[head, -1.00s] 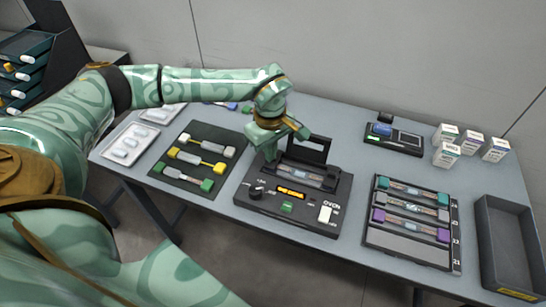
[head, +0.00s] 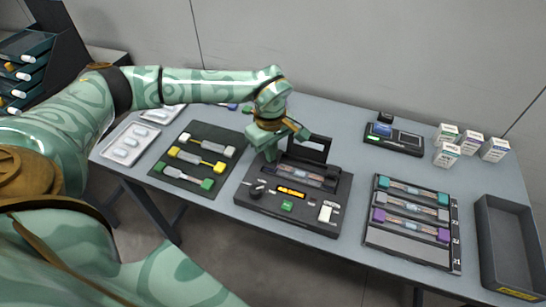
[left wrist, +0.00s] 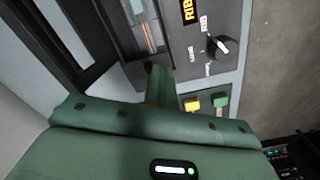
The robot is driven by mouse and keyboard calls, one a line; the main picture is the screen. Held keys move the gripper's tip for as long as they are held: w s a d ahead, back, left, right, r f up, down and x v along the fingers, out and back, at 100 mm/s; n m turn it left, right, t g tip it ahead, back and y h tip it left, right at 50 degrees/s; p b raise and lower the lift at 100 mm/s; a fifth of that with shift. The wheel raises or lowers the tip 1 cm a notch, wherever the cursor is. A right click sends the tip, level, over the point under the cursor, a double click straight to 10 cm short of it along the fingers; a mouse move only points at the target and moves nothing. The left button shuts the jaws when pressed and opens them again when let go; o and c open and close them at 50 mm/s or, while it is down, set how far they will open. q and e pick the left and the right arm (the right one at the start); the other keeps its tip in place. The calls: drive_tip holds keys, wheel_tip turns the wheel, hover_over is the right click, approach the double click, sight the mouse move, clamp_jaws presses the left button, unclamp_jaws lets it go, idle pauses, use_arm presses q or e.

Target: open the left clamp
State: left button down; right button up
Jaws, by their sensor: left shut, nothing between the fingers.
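The fusion splicer (head: 272,206) is a dark box on the table, with a lit orange display and its lid (head: 311,147) raised at the back. My left gripper (head: 270,152) is at the left end of the splicer's open bay (head: 308,178). In the left wrist view its fingers (left wrist: 158,76) are together and empty, with their tips at the end of the bay (left wrist: 143,28). The gripper hides much of the left clamp in the head view, and I cannot tell whether that clamp is open. My right gripper is not in view.
A dark mat (head: 170,178) with several coloured holders lies left of the splicer. A tray (head: 408,244) with teal, grey and purple holders lies right. An empty dark bin (head: 488,240) stands at the far right. White boxes (head: 446,154) and a small device (head: 394,138) are behind.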

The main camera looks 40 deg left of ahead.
use_arm(q)
drive_tip(key=shift+s+f, duration=0.4)
drive_tip(key=shift+f, duration=0.35)
drive_tip(key=shift+d, duration=0.1)
drive_tip(key=shift+w, duration=0.2)
drive_tip(key=shift+r, duration=0.1)
drive_tip(key=shift+w+r+p, duration=0.45)
drive_tip(key=shift+r+p, duration=0.15)
drive_tip(key=shift+r, duration=0.05)
drive_tip(key=shift+w+a+r, duration=0.1)
drive_tip(key=shift+w+a, duration=0.05)
drive_tip(key=shift+a, duration=0.05)
drive_tip(key=shift+w, duration=0.1)
drive_tip(key=shift+w, duration=0.2)
drive_tip(key=shift+w+a+r+p, duration=0.1)
drive_tip(key=shift+w+r+p, duration=0.15)
drive_tip(key=shift+r+p, duration=0.4)
